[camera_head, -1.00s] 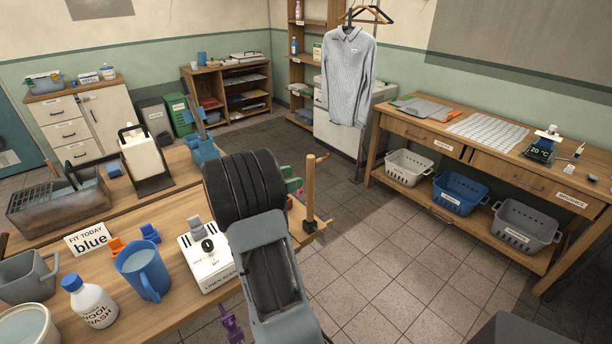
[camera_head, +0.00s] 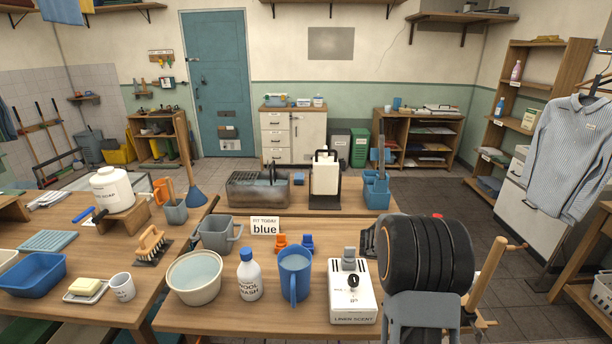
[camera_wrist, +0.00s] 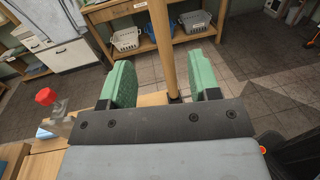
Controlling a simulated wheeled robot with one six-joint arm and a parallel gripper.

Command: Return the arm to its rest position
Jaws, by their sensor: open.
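My gripper (camera_wrist: 160,60) shows in the wrist view with its two green fingers spread wide apart. A wooden post (camera_wrist: 161,35) stands in the gap between them as seen from the wrist, with clear space on each side. I cannot tell how far beyond the fingers it is. In the head view my folded arm, with its thick black joint, fills the right front beside the worktable (camera_head: 230,318). My fingers are not visible there, and the arm hides part of the table's right end.
On the table near my arm are a linen scent box (camera_head: 351,292), a blue jug (camera_head: 294,275) and a wool wash bottle (camera_head: 249,276). A wooden post (camera_head: 487,265) stands close to my arm's right. A shirt (camera_head: 572,155) hangs farther right. Tiled floor beyond is open.

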